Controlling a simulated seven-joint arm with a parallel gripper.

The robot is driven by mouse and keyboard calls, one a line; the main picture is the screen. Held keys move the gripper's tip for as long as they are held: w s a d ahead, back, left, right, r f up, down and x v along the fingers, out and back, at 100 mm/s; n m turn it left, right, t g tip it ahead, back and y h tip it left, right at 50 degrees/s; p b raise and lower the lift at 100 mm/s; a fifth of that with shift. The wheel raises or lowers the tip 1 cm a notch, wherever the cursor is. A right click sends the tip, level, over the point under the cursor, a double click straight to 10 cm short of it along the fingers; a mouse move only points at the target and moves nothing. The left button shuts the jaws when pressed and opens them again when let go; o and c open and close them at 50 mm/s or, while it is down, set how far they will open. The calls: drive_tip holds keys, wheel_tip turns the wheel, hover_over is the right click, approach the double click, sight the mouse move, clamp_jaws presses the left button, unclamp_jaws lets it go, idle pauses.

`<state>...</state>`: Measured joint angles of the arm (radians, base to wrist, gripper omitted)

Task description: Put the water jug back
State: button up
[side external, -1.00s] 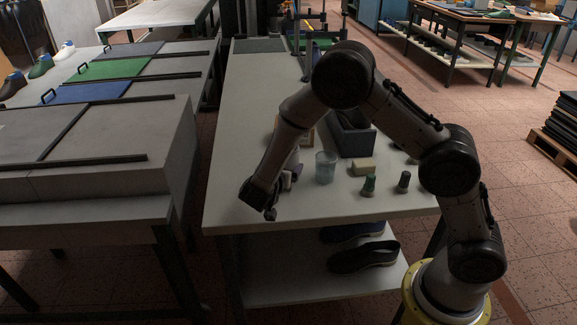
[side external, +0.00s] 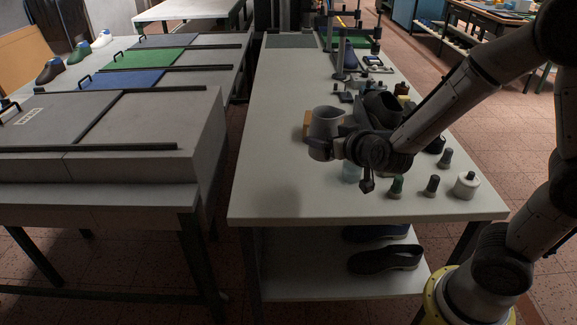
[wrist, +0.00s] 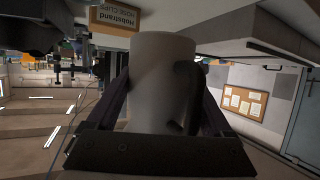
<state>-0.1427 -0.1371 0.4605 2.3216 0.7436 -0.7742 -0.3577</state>
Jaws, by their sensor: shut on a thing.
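The water jug (side external: 322,130) is a grey, open-topped vessel with a spout. My gripper (side external: 340,148) is shut on it from the right in the side view and holds it roughly upright above the table. A dark shadow lies on the table below and to the left of it. In the wrist view the jug (wrist: 155,75) fills the space between my two fingers, with its dark curved handle toward the right. The jug's far side and contents are hidden.
A clear beaker (side external: 351,173) is partly hidden below my gripper. Thread spools (side external: 432,186) and a white pot (side external: 466,185) stand at the front right. The white table (side external: 275,110) is clear along its left side.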

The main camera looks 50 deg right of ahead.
drive_tip(key=w+f, duration=0.2)
drive_tip(key=w, duration=0.2)
drive_tip(key=w+d+f, duration=0.1)
drive_tip(key=w+f, duration=0.2)
drive_tip(key=w, duration=0.1)
drive_tip(key=w+f, duration=0.3)
drive_tip(key=w, duration=0.1)
drive_tip(key=shift+w+d+f, duration=0.15)
drive_tip(key=shift+d+f, duration=0.05)
drive_tip(key=shift+w+f, duration=0.55)
drive_tip(key=shift+f, duration=1.65)
drive_tip(key=shift+f, duration=0.15)
